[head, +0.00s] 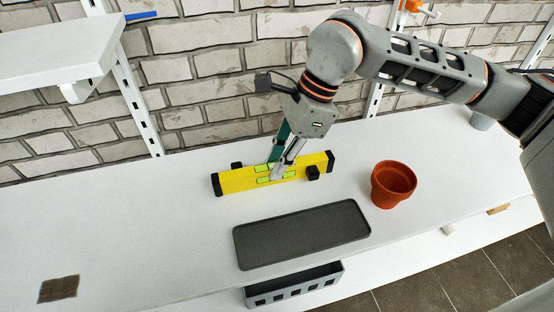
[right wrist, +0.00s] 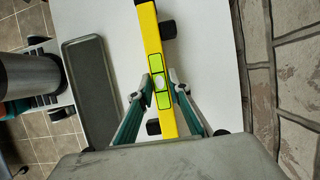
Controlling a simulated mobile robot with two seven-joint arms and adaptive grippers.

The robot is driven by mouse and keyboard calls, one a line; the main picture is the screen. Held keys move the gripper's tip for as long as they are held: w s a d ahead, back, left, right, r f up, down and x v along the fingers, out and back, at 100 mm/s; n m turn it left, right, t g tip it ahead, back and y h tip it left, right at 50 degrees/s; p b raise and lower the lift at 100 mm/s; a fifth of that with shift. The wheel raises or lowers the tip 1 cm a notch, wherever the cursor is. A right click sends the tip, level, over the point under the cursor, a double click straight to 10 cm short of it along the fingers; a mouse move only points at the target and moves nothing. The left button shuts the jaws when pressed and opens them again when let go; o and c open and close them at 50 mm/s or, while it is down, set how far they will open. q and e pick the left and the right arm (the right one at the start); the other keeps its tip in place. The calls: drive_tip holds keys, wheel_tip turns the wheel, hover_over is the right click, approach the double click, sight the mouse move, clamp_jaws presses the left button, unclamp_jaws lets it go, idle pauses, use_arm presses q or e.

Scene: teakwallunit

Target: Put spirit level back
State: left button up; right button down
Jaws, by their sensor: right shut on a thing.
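A yellow spirit level (head: 240,180) with black end caps and green vials is on or just above the white shelf, behind the grey tray; I cannot tell whether it touches the shelf. My right gripper (head: 275,172) is shut on the level near its middle, coming down from above. In the right wrist view the two fingers (right wrist: 160,92) stand on either side of the yellow level (right wrist: 151,40), by its middle vial. A dark grey tray (head: 300,235) lies empty in front of the level. My left gripper is not in view.
A terracotta pot (head: 393,184) stands right of the tray. A grey slotted bin (head: 293,285) hangs below the front edge. A brown square (head: 59,289) lies at front left. A brick wall (head: 200,95) rises behind; a higher white shelf (head: 60,50) is at upper left.

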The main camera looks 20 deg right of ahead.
drive_tip(key=c, duration=1.9)
unclamp_jaws()
drive_tip(key=p+v, duration=0.1)
drive_tip(key=v, duration=0.3)
drive_tip(key=shift+w+r, duration=0.1)
drive_tip(key=shift+r, duration=0.25)
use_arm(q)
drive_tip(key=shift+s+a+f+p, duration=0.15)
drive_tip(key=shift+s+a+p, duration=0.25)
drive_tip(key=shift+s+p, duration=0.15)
use_arm(e)
drive_tip(key=v, duration=0.7)
drive_tip(key=shift+d+r, duration=0.2)
drive_tip(key=shift+r, duration=0.05)
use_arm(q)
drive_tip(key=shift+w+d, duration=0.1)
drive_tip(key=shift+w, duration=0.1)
